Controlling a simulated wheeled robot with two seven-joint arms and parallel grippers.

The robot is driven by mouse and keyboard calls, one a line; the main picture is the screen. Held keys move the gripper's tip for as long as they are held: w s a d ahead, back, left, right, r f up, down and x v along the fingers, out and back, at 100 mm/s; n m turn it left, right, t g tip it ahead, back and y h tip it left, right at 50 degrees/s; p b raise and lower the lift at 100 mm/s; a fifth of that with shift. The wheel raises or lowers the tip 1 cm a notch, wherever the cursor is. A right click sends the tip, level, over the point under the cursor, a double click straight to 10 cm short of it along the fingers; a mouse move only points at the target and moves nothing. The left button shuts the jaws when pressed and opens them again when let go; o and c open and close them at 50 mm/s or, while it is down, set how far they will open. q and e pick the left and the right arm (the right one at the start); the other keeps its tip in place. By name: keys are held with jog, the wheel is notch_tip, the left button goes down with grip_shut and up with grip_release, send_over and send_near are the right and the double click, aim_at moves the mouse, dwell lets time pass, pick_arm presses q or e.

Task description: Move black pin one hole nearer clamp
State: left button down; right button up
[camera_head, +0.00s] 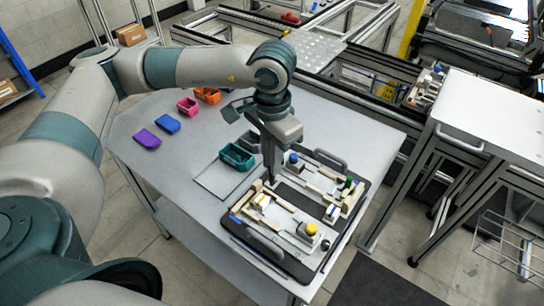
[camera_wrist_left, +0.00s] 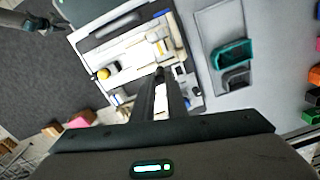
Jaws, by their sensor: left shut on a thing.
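A dark pallet (camera_head: 262,247) lies on the grey table with light fixture plates on it. My left gripper (camera_head: 271,181) points down at the pallet's far left part, its fingers close together. In the left wrist view its fingers (camera_wrist_left: 163,82) reach to the fixtures. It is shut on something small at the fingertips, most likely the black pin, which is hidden. The holes and the clamp are too small to make out for sure. A yellow-topped part (camera_head: 311,229) stands at the near right and a blue knob (camera_head: 293,158) at the far side. My right gripper (camera_wrist_left: 37,22) seems to show dimly in the left wrist view.
Purple (camera_head: 147,139), blue (camera_head: 167,124), pink (camera_head: 187,106) and orange (camera_head: 208,95) bins line the table's far left. The pallet has raised handles (camera_head: 330,159). The table's left front is clear.

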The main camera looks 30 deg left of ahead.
aim_at(272, 182)
pick_arm(q)
jog(key=shift+f, duration=0.1)
pick_arm(e)
jog(key=shift+d, duration=0.3)
